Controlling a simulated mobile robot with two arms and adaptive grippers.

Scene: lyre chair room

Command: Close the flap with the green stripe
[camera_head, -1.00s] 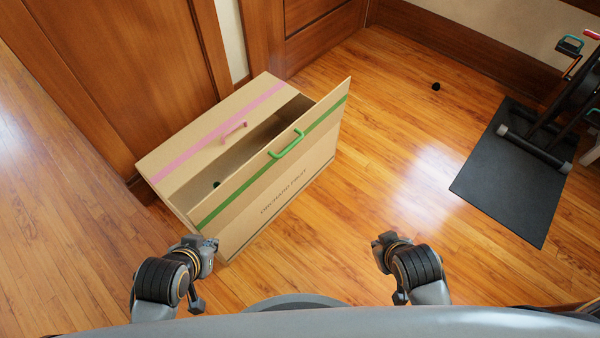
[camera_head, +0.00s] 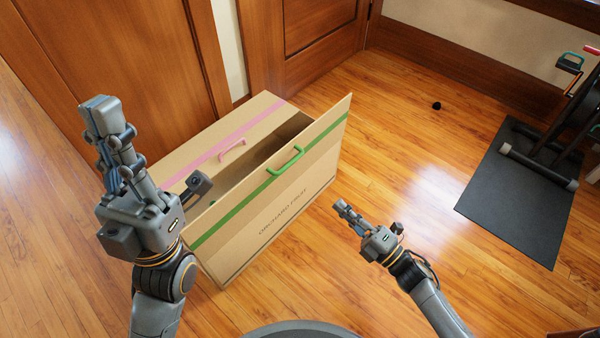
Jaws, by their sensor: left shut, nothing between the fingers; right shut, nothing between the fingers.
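The cardboard box (camera_head: 255,245) stands on the floor ahead, with "ORCHARD FRUIT" printed on its front. Its flap with the green stripe (camera_head: 235,207) stands raised along the near side, with a green handle (camera_head: 285,161) on it. The other flap, with a pink stripe (camera_head: 247,127) and a pink handle (camera_head: 231,150), lies over the far part. A dark gap shows between the flaps. My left gripper (camera_head: 101,116) is shut and empty, raised left of the box and hiding its left corner. My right gripper (camera_head: 343,208) is shut and empty, right of the box's front, apart from it.
Wooden doors and panels (camera_head: 130,60) stand close behind the box. A black mat (camera_head: 515,195) with exercise equipment (camera_head: 560,130) is at the right. A small black ball (camera_head: 437,106) lies on the floor at the back. The floor between box and mat is clear.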

